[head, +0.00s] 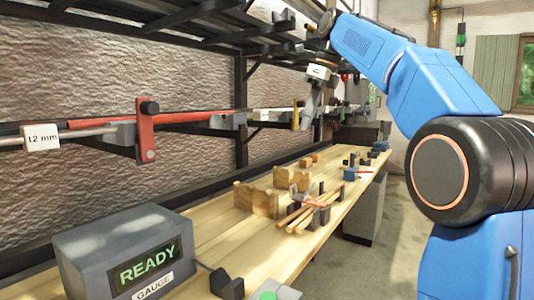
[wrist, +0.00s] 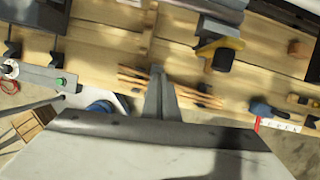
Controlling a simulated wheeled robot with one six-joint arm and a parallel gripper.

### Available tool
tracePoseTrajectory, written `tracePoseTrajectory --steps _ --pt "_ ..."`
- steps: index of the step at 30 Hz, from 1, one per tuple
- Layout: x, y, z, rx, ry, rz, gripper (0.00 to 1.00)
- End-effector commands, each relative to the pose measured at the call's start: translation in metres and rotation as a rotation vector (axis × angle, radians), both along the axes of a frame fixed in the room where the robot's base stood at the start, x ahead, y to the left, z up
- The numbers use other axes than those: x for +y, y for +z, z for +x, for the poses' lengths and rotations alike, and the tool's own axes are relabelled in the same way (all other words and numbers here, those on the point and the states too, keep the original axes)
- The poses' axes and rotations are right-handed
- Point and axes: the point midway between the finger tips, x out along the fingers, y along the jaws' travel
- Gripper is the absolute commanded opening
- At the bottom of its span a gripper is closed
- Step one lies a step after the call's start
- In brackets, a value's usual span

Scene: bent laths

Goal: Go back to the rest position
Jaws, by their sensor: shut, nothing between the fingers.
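My gripper (head: 307,118) hangs in the air above the far half of the bench, below my raised blue arm. In the wrist view my gripper (wrist: 158,72) shows its fingers together, with nothing held. Several thin wooden laths (head: 296,218) lie on the bench across small dark supports. The laths also show in the wrist view (wrist: 135,80), below the fingers and partly hidden by them.
The wooden bench (head: 205,232) runs along a rough wall. A grey gauge box (head: 90,255) reading READY stands at its near end. Wooden blocks (head: 257,198) lie beside the laths. A rail with a red clamp (head: 146,130) and dark shelving line the wall. Floor is clear at right.

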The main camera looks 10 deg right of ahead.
Motion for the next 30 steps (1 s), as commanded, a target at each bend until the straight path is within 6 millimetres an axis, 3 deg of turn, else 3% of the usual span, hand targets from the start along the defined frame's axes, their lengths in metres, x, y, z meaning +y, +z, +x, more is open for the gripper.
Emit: tracePoseTrajectory --steps 5,14,23,30 --pt "0.000 -0.019 -0.029 -0.065 0.168 -0.056 0.00" --pt "-0.005 -0.081 -0.095 -0.205 0.583 -0.211 0.00" --pt "-0.013 -0.168 -0.171 -0.314 1.029 -0.394 0.00" --pt "-0.021 -0.252 -0.235 -0.373 1.406 -0.550 0.00"
